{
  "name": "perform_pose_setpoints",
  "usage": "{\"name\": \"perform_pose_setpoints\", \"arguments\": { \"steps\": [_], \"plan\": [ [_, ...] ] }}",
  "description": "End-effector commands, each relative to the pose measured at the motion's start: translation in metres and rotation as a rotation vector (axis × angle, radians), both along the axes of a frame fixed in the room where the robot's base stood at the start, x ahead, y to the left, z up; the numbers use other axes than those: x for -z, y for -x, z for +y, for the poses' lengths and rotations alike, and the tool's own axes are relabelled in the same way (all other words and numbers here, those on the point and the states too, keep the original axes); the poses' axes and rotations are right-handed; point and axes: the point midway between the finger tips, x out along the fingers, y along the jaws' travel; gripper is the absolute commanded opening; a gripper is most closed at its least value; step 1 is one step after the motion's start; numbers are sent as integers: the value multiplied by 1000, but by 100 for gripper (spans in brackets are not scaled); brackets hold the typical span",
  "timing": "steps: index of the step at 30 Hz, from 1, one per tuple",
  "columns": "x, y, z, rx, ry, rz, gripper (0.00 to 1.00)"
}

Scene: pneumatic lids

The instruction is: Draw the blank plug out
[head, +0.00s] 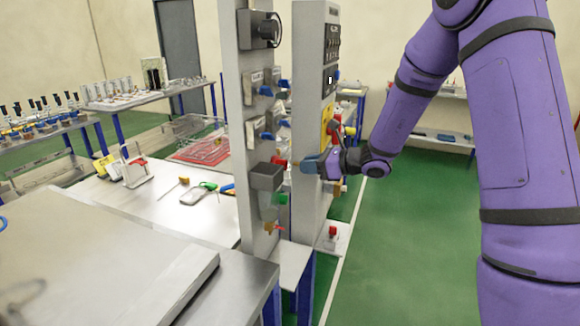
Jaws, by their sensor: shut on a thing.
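My gripper (316,166) is at the lower part of the right upright grey panel (308,75), reaching in from the right. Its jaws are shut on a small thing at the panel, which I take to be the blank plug. The fingers hide nearly all of it, so its shape and how deep it sits cannot be told. A red fitting (279,161) shows just left of the fingers, towards the left panel.
The left upright panel (231,90) carries grey boxes and blue and red fittings. A yellow plate with a red handle (335,125) is close above my gripper. A workbench (160,205) with tools is at left. Green floor (400,250) is open at right.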

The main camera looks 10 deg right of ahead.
Motion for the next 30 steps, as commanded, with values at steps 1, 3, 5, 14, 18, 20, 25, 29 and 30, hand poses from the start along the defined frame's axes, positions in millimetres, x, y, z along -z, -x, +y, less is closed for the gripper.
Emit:
{"name": "perform_pose_setpoints", "arguments": {
  "steps": [1,3,5,14,18,20,25,29,30],
  "plan": [
    [-3,1,-2,1,1,-1,0],
    [-6,2,-4,1,0,0,0],
    [-9,3,-5,2,-1,-1,0],
    [-24,9,-13,1,-1,-1,0],
    [-31,12,-17,1,1,-1,0],
    [-34,13,-19,1,1,-1,0],
    [-43,16,-23,1,0,-2,0],
    [-49,19,-26,0,1,-1,0],
    [-51,20,-27,0,1,-1,0]
  ]
}}
